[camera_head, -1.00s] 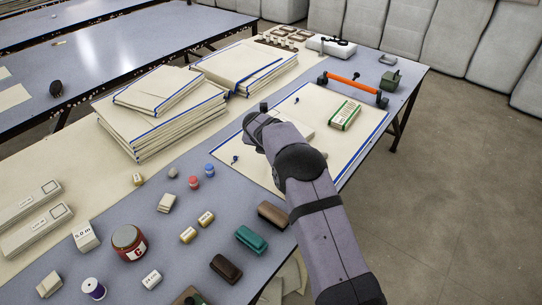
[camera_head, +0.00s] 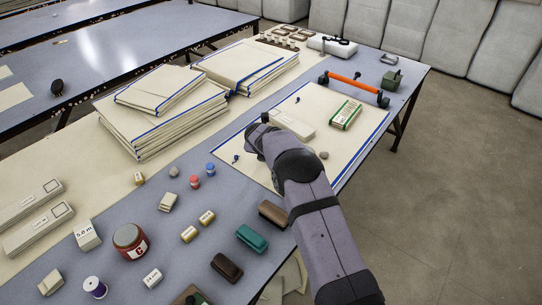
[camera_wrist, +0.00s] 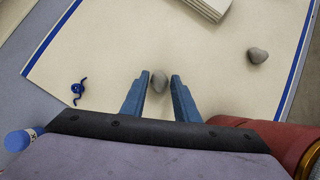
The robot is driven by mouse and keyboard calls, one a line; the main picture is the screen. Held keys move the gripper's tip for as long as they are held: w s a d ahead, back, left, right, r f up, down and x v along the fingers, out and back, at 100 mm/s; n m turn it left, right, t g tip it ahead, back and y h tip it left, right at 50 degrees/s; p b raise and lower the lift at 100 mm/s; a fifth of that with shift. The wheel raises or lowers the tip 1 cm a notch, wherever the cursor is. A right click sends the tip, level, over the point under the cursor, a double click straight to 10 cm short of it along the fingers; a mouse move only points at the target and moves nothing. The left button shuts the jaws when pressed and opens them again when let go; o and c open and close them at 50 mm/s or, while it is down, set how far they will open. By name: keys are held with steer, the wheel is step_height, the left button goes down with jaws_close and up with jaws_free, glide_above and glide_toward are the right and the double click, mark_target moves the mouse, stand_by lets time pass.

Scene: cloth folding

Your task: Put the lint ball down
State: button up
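In the wrist view a small grey lint ball (camera_wrist: 158,81) sits between the tips of my gripper's two blue fingers (camera_wrist: 160,84). The fingers are closed to about its width and appear to hold it. Cream cloth (camera_wrist: 100,45) with a blue border lies beneath. A second grey lint ball (camera_wrist: 257,55) rests on the cloth to the right; it also shows in the head view (camera_head: 324,155). In the head view my gripper (camera_head: 264,122) is over the cloth (camera_head: 360,150), and my wrist hides the fingertips and the held ball.
A blue thread (camera_wrist: 78,90) lies on the cloth at left. Folded cloth stacks (camera_head: 160,115) stand to the left. Spools and boxes crowd the near table.

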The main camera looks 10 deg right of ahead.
steer(key=shift+s+r, duration=0.1)
steer(key=shift+r, duration=0.05)
steer(key=v, duration=1.1)
steer(key=shift+r+b, duration=0.3)
steer(key=shift+b, duration=0.15)
steer(key=shift+s+a, duration=0.1)
steer(key=shift+a, duration=0.05)
steer(key=s+d+f+m+g+y, duration=0.1)
steer(key=s+d+f+m, duration=0.15)
steer(key=s+m, duration=0.8)
steer(key=s+d+f+m+g+y, duration=0.1)
steer(key=s+d+m, duration=0.2)
steer(key=s+m, duration=0.75)
steer(key=s+d+f+m+g+y, duration=0.1)
steer(key=s+d+m+g, duration=0.15)
steer(key=s+m, duration=0.75)
steer(key=s+r+g+p, duration=0.2)
steer(key=s+r+p, duration=0.6)
steer(key=r, duration=0.3)
steer(key=shift+s+d+r+p, duration=0.2)
steer(key=shift+r+p, duration=0.1)
steer(key=shift+p, duration=0.6)
